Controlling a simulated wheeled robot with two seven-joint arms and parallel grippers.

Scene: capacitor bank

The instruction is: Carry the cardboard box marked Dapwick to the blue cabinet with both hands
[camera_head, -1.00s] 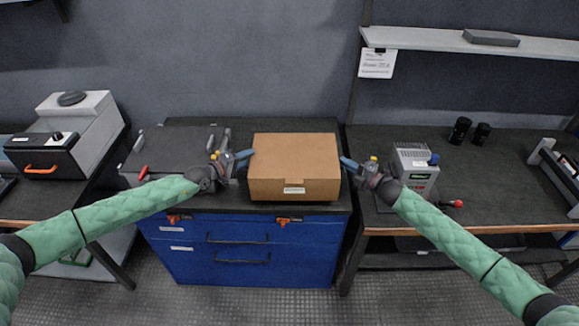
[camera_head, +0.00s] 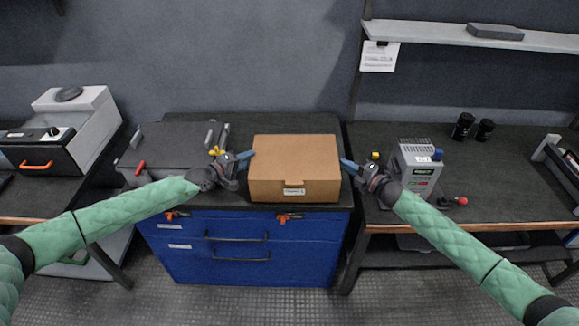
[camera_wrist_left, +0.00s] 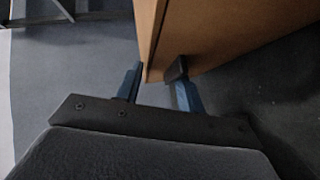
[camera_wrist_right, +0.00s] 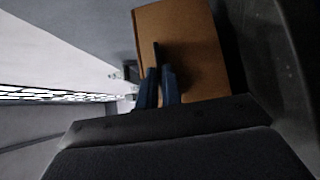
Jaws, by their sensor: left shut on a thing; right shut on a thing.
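The closed brown cardboard box (camera_head: 295,160) is upright over the dark top of the blue cabinet (camera_head: 250,262). Its small white front label is too small to read. My left gripper (camera_head: 247,158) is shut on the box's left side, with a finger on each side of the cardboard edge in the left wrist view (camera_wrist_left: 155,78). My right gripper (camera_head: 350,165) is shut on the box's right side; the box also shows in the right wrist view (camera_wrist_right: 190,40). I cannot tell whether its underside touches the cabinet top.
A dark flat case (camera_head: 165,150) lies on the cabinet top left of the box. A grey device (camera_head: 415,168) stands on the right bench, near my right gripper. A grey and black machine (camera_head: 65,130) is at the left. A shelf (camera_head: 440,36) hangs above the right bench.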

